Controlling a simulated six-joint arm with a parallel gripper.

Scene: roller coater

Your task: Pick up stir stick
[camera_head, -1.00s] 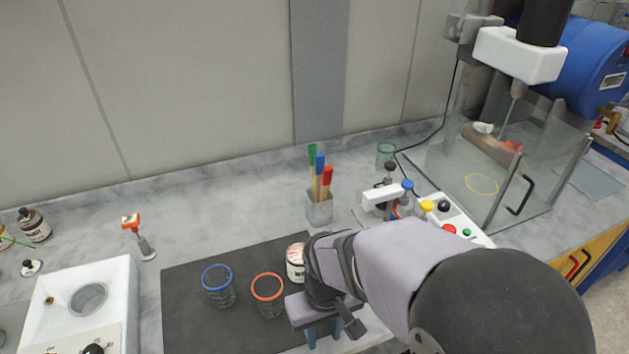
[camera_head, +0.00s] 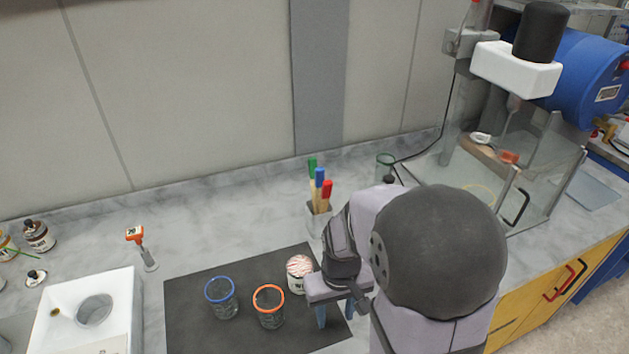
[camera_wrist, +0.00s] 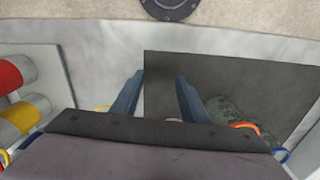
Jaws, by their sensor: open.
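Several sticks with green, blue (camera_head: 319,177) and red tops and wooden shafts stand in a small grey holder (camera_head: 314,224) at the back of the bench, in the head view. I cannot tell which of them is the stir stick. My arm partly hides the holder's right side. My gripper (camera_head: 334,313) is in front of the holder, low over the right part of the dark mat (camera_head: 190,318). Its blue fingers are apart and nothing is between them in the wrist view (camera_wrist: 158,92). The sticks do not show in the wrist view.
A blue-rimmed glass (camera_head: 222,300), an orange-rimmed glass (camera_head: 269,308) and a white jar (camera_head: 298,270) stand left of my gripper. An orange-topped tool (camera_head: 136,236) stands farther left. A clear-walled enclosure (camera_head: 535,165) is at right. The bench left of the holder is largely clear.

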